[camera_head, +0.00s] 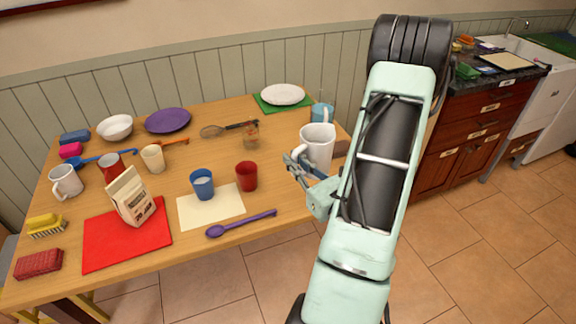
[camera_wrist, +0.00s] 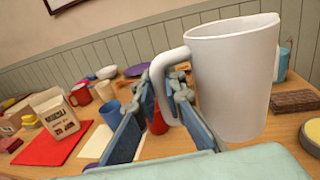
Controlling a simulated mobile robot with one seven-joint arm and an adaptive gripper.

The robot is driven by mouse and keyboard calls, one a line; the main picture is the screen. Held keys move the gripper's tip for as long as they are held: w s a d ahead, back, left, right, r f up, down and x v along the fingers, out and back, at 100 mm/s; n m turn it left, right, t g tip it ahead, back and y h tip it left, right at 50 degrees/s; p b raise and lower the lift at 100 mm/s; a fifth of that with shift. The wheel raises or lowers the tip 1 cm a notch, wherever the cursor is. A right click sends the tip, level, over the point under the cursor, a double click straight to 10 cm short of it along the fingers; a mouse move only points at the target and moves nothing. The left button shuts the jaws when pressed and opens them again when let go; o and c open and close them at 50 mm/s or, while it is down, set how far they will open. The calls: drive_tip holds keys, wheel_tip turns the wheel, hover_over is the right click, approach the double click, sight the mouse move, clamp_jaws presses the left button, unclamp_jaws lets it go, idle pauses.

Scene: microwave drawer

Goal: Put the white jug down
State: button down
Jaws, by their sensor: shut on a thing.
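The white jug (camera_head: 317,147) is at the right end of the wooden table in the head view. It shows large and upright in the wrist view (camera_wrist: 236,85), with its handle toward my gripper. My gripper (camera_head: 290,168) is shut on the jug's handle; its fingertips (camera_wrist: 172,80) show around the handle in the wrist view. The jug appears raised above the table, but its underside and any gap are not clear.
A teal mug (camera_head: 323,113) stands behind the jug. A brown block (camera_wrist: 295,102) and a yellow-topped round thing (camera_wrist: 312,132) lie to its right. A red cup (camera_head: 246,176), a blue cup (camera_head: 202,184) and a purple spoon (camera_head: 240,224) are to the left.

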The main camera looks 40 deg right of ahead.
drive_tip(key=shift+w+d+f+b, duration=0.55)
drive_tip(key=shift+w+f+b, duration=1.65)
drive_tip(key=shift+b, duration=0.8)
drive_tip(key=shift+w+d+f+b, duration=0.6)
drive_tip(key=shift+w+f+b, duration=1.6)
drive_tip(key=shift+b, duration=0.8)
drive_tip(key=shift+w+d+f+b, duration=0.55)
drive_tip(key=shift+w+f+b, duration=1.6)
drive_tip(key=shift+b, duration=0.85)
drive_tip(key=shift+w+r, duration=0.2)
drive_tip(key=shift+f, duration=0.2)
drive_tip(key=c, duration=2.4)
unclamp_jaws()
drive_tip(key=shift+f, duration=0.1)
drive_tip(key=o, duration=0.4)
